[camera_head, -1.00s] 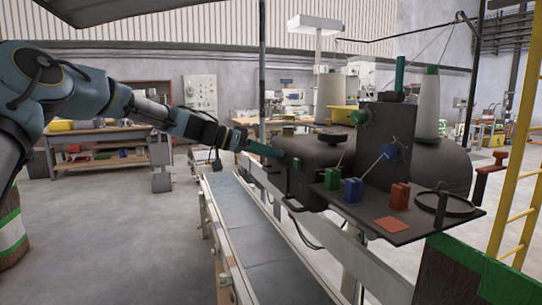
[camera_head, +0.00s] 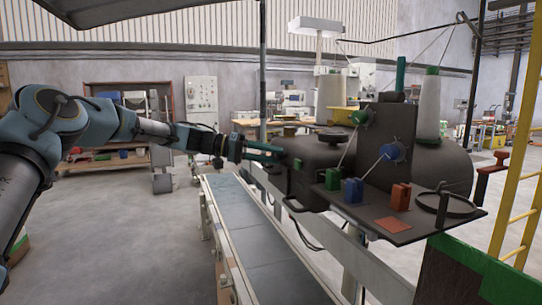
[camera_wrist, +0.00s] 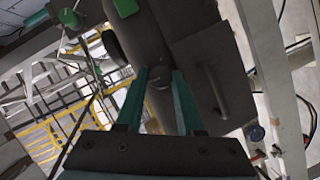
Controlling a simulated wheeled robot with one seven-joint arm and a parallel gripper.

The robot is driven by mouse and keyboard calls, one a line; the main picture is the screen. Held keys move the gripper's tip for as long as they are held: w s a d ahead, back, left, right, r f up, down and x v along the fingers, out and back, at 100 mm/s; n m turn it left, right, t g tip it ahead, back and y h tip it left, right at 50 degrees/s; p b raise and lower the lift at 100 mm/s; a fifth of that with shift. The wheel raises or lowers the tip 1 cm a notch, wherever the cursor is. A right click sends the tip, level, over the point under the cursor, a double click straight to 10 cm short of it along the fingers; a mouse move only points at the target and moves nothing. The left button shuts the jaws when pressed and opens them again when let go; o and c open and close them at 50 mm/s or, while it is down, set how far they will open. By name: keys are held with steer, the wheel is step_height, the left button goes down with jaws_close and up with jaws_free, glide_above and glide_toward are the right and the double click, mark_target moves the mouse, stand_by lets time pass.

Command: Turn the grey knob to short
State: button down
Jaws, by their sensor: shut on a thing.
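The grey knob (camera_wrist: 160,77) shows in the wrist view as a small dark round piece on the dark machine body (camera_wrist: 205,75). My gripper (camera_wrist: 161,82) has its two green fingers on either side of the knob and is shut on it. In the head view my gripper (camera_head: 279,155) reaches from the left to the near left face of the machine (camera_head: 318,155). The knob is too small and too covered by the fingers to make out there. I cannot read any marking or which setting the knob points to.
A conveyor belt (camera_head: 245,225) runs below my arm. A dark shelf (camera_head: 400,222) on the machine carries green, blue and red blocks. A green knob (camera_wrist: 70,18) is at the wrist view's upper left. A handle (camera_wrist: 214,90) stands right of the fingers. A yellow ladder (camera_head: 520,150) is at right.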

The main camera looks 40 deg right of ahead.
stand_by(0.4)
steer(key=c, duration=0.5)
jaws_free()
steer(key=shift+w, duration=0.1)
steer(key=b+v, duration=0.3)
steer(key=v, duration=0.7)
steer(key=shift+w+a+r, duration=0.1)
steer(key=shift+w+a, duration=0.15)
steer(key=shift+a, duration=0.05)
